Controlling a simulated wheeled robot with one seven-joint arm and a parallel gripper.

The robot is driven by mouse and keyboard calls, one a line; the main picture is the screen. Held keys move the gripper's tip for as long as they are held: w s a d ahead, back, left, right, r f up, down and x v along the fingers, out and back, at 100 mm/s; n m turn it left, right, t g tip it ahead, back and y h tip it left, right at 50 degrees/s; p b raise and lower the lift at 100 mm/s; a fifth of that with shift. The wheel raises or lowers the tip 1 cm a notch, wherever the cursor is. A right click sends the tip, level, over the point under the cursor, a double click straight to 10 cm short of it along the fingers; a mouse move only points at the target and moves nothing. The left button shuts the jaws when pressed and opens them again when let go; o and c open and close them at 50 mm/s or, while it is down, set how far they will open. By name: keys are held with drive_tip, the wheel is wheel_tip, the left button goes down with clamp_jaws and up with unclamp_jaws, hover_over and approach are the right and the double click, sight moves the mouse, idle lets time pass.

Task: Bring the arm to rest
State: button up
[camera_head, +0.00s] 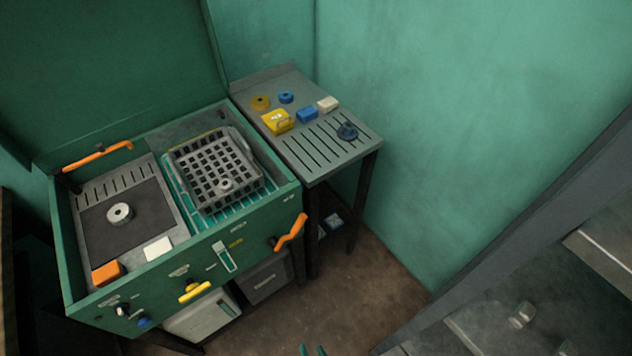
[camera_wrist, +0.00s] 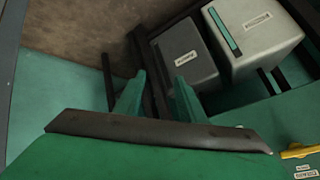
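My gripper (camera_head: 312,349) shows only as two teal fingertips at the bottom edge of the head view, low in front of the green workbench (camera_head: 245,246). The rest of my arm is out of that view. In the wrist view, my gripper (camera_wrist: 158,80) has its two teal fingers apart with nothing between them. Behind the fingers are a dark leg, the brown floor and two grey bins. The fingers touch nothing that I can see.
The workbench holds a grey basket (camera_head: 216,172) and a grey disc (camera_head: 119,212). An orange handle (camera_head: 290,232) juts from its front. A side table (camera_head: 296,146) carries small yellow, blue and white parts. A dark frame (camera_head: 520,225) stands at right. The brown floor (camera_head: 365,285) between is clear.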

drive_tip(key=s+r+n+t+h, duration=0.1)
drive_tip(key=s+r+t, duration=0.1)
drive_tip(key=r, duration=1.4)
drive_tip(key=s+d+r+n+t+h, duration=0.1)
drive_tip(key=s+r+t+h, duration=0.1)
drive_tip(key=r, duration=1.4)
drive_tip(key=s+t, duration=0.1)
drive_tip(key=t, duration=0.1)
drive_tip(key=shift+r+t, duration=0.25)
drive_tip(key=shift+t, duration=0.15)
drive_tip(key=shift+s, duration=0.1)
